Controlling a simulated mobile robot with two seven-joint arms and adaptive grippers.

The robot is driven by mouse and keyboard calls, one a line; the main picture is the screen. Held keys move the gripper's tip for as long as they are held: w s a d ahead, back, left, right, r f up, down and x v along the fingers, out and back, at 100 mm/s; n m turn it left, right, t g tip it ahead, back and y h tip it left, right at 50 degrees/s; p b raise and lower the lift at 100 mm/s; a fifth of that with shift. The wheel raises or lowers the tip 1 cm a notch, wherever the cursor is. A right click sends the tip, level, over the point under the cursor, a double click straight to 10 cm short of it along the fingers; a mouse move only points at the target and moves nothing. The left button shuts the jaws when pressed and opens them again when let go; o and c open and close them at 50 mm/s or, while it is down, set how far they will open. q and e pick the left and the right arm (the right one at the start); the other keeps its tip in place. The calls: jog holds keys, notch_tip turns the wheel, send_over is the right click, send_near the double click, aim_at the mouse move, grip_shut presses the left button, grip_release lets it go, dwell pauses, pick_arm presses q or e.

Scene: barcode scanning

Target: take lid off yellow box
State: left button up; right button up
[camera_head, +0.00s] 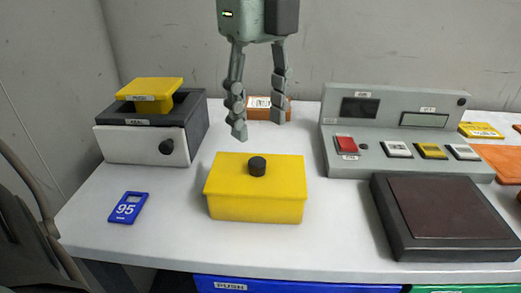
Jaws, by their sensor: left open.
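The yellow box (255,208) stands near the middle of the white table. Its yellow lid (285,172) sits on top, with a round black knob (257,166) standing up from its centre. My left gripper (259,122) hangs in from the top, fingers pointing down. It is open and empty, and its fingertips show above the knob in the picture, apart from it. My right gripper is not in view.
An orange box (266,109) with a barcode label stands behind the gripper. A grey control panel (400,160) and a dark scale-like pad (397,255) are on the right. A white-fronted sealing unit (130,146) and a blue tag (128,208) are on the left.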

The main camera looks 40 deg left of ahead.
aim_at(257, 161)
pick_arm(q)
jog(key=shift+w+a+f, duration=0.1)
jog(key=shift+w+f, duration=0.05)
jog(key=shift+f, duration=0.05)
jog(key=f, duration=0.6)
jog(key=shift+s+a+f+p, duration=0.15)
jog(key=shift+s+p, duration=0.05)
jog(key=shift+p, duration=0.1)
jog(key=shift+f, duration=0.35)
jog(key=shift+w+f, duration=0.1)
jog(key=shift+f, duration=0.05)
grip_shut()
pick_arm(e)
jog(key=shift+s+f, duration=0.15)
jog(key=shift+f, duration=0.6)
